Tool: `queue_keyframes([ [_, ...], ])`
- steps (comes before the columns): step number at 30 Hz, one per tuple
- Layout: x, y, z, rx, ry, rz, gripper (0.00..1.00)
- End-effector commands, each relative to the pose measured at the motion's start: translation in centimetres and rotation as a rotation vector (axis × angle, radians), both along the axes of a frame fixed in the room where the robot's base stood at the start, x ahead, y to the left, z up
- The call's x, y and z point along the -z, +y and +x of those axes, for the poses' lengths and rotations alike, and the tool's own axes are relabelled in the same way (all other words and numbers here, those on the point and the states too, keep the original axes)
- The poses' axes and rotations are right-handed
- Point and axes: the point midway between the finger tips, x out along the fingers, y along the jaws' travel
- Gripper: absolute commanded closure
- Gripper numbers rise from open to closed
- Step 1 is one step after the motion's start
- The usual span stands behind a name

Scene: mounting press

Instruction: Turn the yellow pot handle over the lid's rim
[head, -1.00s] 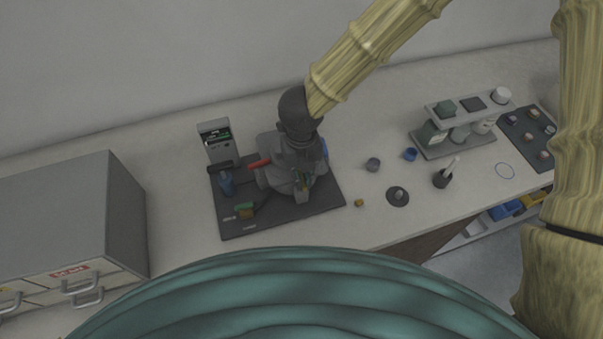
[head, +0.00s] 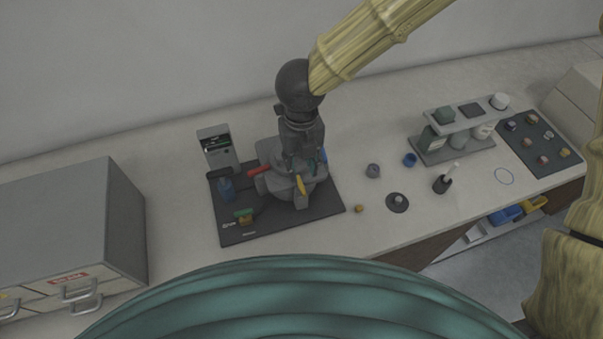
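The mounting press (head: 276,184) is a grey machine on a dark base mat, left of the middle in the head view. The yellow pot handle (head: 301,184) shows as a short yellow piece at the front of the press, tilted from upright. My dark gripper (head: 304,166) points down over the press, just behind and above the yellow handle. I cannot tell whether it touches the handle or whether its fingers are open. The lid and its rim are mostly hidden behind my gripper and too small to make out.
A red handle (head: 259,171) sticks out left of the press. A blue bottle (head: 226,188) and a control box (head: 216,148) stand left. Small cups, a round dark disc (head: 397,203) and a bottle rack (head: 456,148) are right. A grey cabinet (head: 60,230) fills the far left.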

Motion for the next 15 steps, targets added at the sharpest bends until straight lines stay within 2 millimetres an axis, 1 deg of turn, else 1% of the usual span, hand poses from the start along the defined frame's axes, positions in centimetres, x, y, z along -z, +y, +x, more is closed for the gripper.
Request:
queue_keyframes([
  [1,-1.0,0.0,0.1,0.001,-0.003,0.002,0.68],
  [3,-2.1,0.0,0.1,0.001,-0.003,0.002,0.68],
  [6,-3.4,0.0,0.1,0.001,-0.001,0.003,0.68],
  [10,-4.5,0.0,0.0,0.000,-0.001,0.000,0.68],
  [15,-5.0,0.0,0.0,0.000,0.000,0.000,0.68],
])
